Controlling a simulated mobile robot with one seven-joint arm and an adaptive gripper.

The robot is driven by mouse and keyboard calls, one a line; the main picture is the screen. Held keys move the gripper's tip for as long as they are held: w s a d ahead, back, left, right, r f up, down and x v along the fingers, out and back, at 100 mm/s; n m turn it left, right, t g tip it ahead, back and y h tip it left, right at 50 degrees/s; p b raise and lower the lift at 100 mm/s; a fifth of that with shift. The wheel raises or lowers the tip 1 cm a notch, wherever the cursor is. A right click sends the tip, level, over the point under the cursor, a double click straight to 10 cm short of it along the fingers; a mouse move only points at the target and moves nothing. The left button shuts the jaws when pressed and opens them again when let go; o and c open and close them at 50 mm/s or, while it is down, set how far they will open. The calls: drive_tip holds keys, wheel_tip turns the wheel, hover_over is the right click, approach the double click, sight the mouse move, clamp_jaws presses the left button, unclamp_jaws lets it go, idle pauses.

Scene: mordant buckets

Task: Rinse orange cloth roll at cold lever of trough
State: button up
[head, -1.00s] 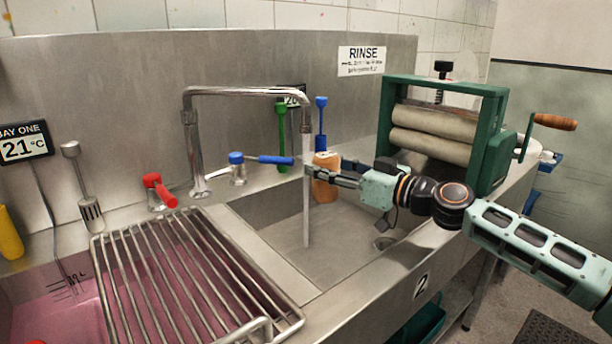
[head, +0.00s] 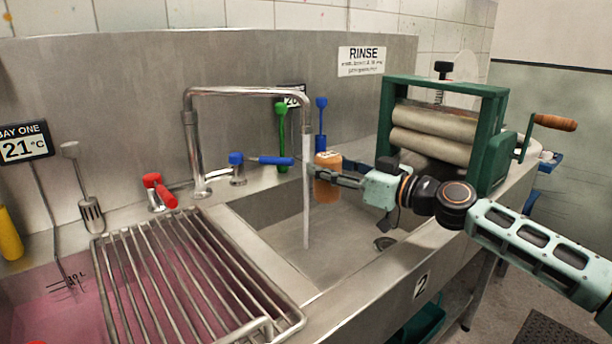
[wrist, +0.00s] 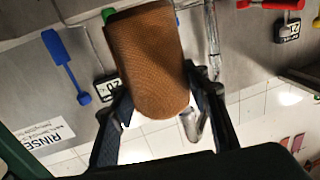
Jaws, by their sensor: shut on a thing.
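The orange cloth roll (head: 327,186) is upright over the rinse basin, just right of the falling water stream (head: 306,190). My gripper (head: 318,172) is shut on it from the right. In the wrist view the roll (wrist: 146,60) sits between my two fingers (wrist: 160,95). The blue cold lever (head: 268,160) is on the deck behind the basin and points right. Water runs from the bent steel spout (head: 250,91) into the trough (head: 280,250). The red lever (head: 160,190) is left of the spout. I cannot tell whether the stream touches the roll.
A green mangle with rollers (head: 432,135) stands right of the basin. A wire rack (head: 190,270) covers part of the pink bay at left. Green (head: 281,135) and blue (head: 321,125) handled tools stand behind the basin. The basin's front floor is clear.

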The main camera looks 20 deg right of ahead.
drive_tip(key=s+d+r+p, duration=0.1)
drive_tip(key=s+d+r, duration=0.2)
drive_tip(key=d, duration=0.3)
drive_tip(key=shift+s+d+p, duration=0.35)
drive_tip(key=shift+s+p, duration=0.05)
